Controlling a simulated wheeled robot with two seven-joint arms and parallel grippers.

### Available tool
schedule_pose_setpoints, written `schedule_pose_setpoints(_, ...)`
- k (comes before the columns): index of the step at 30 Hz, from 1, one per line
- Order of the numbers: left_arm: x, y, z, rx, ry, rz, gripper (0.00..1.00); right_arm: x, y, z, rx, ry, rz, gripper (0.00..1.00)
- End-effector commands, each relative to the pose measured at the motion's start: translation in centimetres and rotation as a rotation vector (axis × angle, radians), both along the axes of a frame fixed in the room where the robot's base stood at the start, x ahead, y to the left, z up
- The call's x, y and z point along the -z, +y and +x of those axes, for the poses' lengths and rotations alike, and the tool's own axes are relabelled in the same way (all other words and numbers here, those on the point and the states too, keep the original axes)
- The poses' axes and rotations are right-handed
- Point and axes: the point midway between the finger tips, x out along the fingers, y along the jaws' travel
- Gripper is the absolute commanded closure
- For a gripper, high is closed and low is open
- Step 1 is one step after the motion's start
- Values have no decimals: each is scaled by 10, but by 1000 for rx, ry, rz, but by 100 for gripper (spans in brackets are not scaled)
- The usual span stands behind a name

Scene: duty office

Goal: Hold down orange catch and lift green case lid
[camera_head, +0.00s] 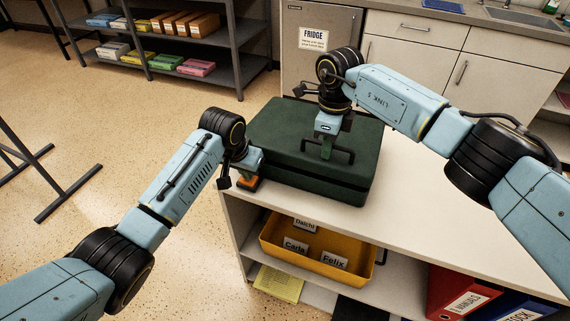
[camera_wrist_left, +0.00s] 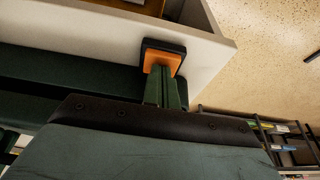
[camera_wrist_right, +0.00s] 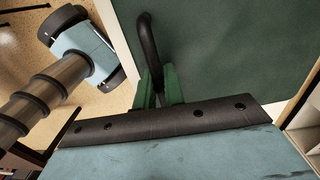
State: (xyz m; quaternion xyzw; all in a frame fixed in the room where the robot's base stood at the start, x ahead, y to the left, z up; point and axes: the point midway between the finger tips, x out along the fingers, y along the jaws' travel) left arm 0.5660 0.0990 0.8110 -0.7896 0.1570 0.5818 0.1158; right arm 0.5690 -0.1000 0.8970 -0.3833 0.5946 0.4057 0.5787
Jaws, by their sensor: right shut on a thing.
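The dark green case (camera_head: 270,125) lies on the white top of a low shelf unit, and its lid looks down on its base. A black handle (camera_head: 343,158) is on the lid. My right gripper (camera_head: 326,150) is shut on the handle, which also shows between its green fingers in the right wrist view (camera_wrist_right: 148,50). The orange catch (camera_head: 249,184), in a black surround, is at the case's left front. My left gripper (camera_wrist_left: 166,72) is shut, with its green fingertips at the orange catch (camera_wrist_left: 152,58). The fingertips seem to touch it; how far it is pressed cannot be told.
The white top (camera_head: 430,215) is clear right of the case. Below it are a yellow tray (camera_head: 318,270) with name cards and red and blue binders (camera_head: 458,292). A fridge (camera_head: 300,60) and cabinets stand behind. A grey shelf rack (camera_head: 220,50) is at the back left.

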Motion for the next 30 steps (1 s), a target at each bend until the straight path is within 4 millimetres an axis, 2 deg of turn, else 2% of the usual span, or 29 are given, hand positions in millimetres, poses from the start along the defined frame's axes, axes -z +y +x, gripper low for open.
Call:
schedule_pose_setpoints(13,1,0,-1,0,4,2,100,-3,0,1,0,3,3,100)
schedule_pose_setpoints(30,2,0,-1,0,4,2,100,-16,-3,7,2,35,15,100)
